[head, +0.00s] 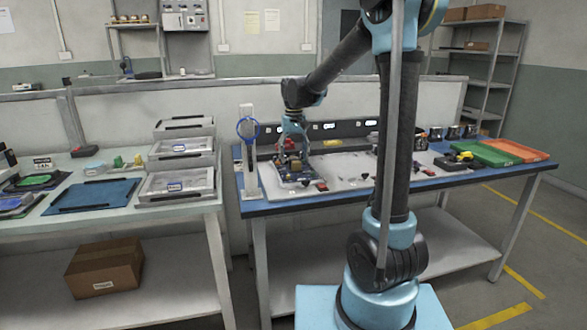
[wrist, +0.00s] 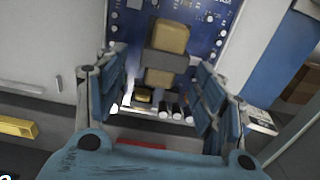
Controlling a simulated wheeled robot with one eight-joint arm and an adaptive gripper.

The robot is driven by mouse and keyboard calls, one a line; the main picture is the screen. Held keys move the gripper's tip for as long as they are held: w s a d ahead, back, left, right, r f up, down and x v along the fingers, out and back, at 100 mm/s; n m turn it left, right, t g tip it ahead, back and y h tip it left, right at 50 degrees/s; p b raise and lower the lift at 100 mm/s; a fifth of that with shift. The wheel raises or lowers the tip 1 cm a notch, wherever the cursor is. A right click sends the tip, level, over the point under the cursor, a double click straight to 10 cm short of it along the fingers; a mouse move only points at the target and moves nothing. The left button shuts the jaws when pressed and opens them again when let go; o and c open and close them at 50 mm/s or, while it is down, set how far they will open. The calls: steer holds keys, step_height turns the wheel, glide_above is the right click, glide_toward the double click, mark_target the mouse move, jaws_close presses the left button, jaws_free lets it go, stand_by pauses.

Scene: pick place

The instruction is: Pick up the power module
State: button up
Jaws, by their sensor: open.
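A tan block with a grey band across it, which looks like the power module (wrist: 170,40), lies on a blue circuit board (wrist: 212,22) in the wrist view. My gripper (wrist: 163,82) is open, with one blue finger on each side of the block's near end. I see no finger touching it. In the head view my gripper (head: 291,150) points down over the circuit board (head: 297,178) at the left part of the blue workbench. The block is small there and partly hidden by the gripper.
Black cylinders (wrist: 170,110) stand on the board's near edge. A white post with a blue ring (head: 247,130) stands left of the gripper. Green (head: 486,154) and orange trays (head: 515,149) lie at the bench's right end. Stacked grey trays (head: 180,185) stand on the left table.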

mark_target(294, 157)
steer(key=shift+f, duration=1.05)
jaws_close()
steer(key=shift+r, duration=0.1)
step_height(294, 157, up, 11)
steer(key=shift+r, duration=0.1)
steer(key=shift+r, duration=0.35)
steer(key=shift+r, duration=0.3)
steer(key=shift+r, duration=0.35)
